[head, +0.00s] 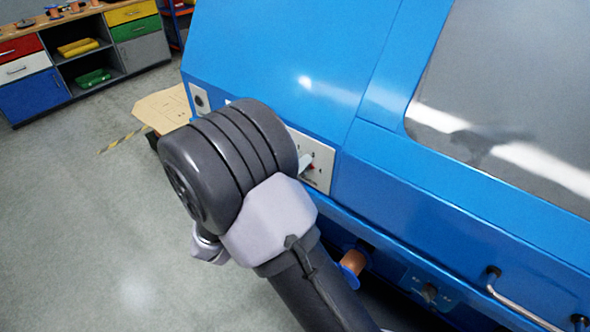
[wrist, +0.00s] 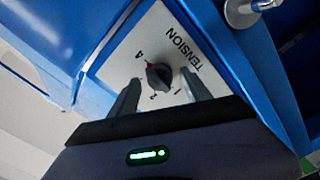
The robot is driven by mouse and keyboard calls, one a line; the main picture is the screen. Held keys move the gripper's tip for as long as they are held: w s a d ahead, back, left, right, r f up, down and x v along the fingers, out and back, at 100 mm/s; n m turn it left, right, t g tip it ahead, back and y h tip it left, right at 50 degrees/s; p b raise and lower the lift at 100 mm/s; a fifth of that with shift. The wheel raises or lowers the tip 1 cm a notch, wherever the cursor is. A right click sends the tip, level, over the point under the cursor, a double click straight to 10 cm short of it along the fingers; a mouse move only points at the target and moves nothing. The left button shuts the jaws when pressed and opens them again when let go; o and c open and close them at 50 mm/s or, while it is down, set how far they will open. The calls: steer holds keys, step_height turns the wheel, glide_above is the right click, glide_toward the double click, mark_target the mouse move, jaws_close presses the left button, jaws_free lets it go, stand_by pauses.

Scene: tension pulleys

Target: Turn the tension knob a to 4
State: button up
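The tension knob (wrist: 159,77) is a small black knob on a white plate (wrist: 122,63) marked TENSION. Its red mark points toward the 4. The numbers 1 and 2 also show below it, and no 3 is readable there. My gripper (wrist: 161,77) is open, with one finger on each side of the knob; I cannot tell whether either finger touches it. In the head view the plate (head: 319,181) shows partly past my arm, with a red mark near the 4. My wrist hides most of the gripper and knob there.
The plate is set in a large blue machine (head: 290,50) with a dark window (head: 510,90). A metal handle (head: 520,305) and a copper-coloured spool (head: 353,262) are low on its front. The grey floor at left is clear.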

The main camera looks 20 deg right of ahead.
steer(key=p+v, duration=0.5)
steer(key=v, duration=1.2)
steer(key=shift+a, duration=0.15)
steer(key=shift+s, duration=0.1)
